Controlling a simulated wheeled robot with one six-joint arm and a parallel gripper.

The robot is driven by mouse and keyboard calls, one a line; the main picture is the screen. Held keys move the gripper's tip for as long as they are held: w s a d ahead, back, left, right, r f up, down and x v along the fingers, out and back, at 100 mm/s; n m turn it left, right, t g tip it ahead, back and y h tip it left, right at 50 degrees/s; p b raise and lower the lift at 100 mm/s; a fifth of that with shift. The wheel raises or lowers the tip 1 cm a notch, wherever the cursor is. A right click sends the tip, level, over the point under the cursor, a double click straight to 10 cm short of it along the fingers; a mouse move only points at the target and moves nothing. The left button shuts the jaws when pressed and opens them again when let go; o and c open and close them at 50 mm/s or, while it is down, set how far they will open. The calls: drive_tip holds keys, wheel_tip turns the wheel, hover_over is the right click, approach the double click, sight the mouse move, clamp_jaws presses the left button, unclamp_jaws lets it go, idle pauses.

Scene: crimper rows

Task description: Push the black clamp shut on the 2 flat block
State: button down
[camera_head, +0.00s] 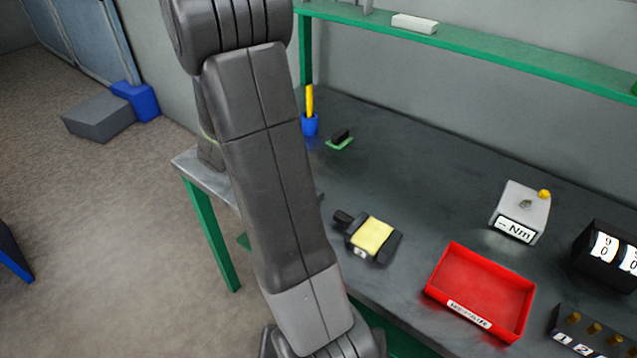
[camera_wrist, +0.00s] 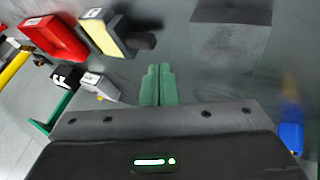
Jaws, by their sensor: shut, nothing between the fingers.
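A block with a yellow top (camera_head: 372,235) lies on the dark bench, with a small white label on its front that I cannot read clearly. A black clamp part with a knob (camera_head: 343,217) sticks out at its left. Whether the clamp is open or shut I cannot tell. In the wrist view, the yellow-topped block (camera_wrist: 104,34) is at the upper left, with its black knob (camera_wrist: 143,41) pointing right. My gripper (camera_wrist: 158,70) has its green fingers together and empty, apart from the block and knob. The gripper is not visible in the head view.
A red bin (camera_head: 481,291) stands right of the block. A blue cup (camera_head: 310,125) and green-based piece (camera_head: 340,142) are behind. Bare bench lies between.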

sight(334, 214)
drive_tip(key=x, duration=0.8)
drive_tip(key=shift+d+f+p, duration=0.2)
drive_tip(key=shift+f+p, duration=0.1)
drive_tip(key=shift+p, duration=0.1)
drive_tip(key=shift+f+b, duration=0.1)
drive_tip(key=shift+b, duration=0.2)
drive_tip(key=shift+s+d+f+b, duration=0.1)
drive_tip(key=shift+s+d+b, duration=0.05)
drive_tip(key=shift+b, duration=0.2)
drive_tip(key=shift+s+d+b, duration=0.2)
drive_tip(key=shift+b, duration=0.55)
drive_tip(key=shift+s+d, duration=0.1)
drive_tip(key=shift+s, duration=0.05)
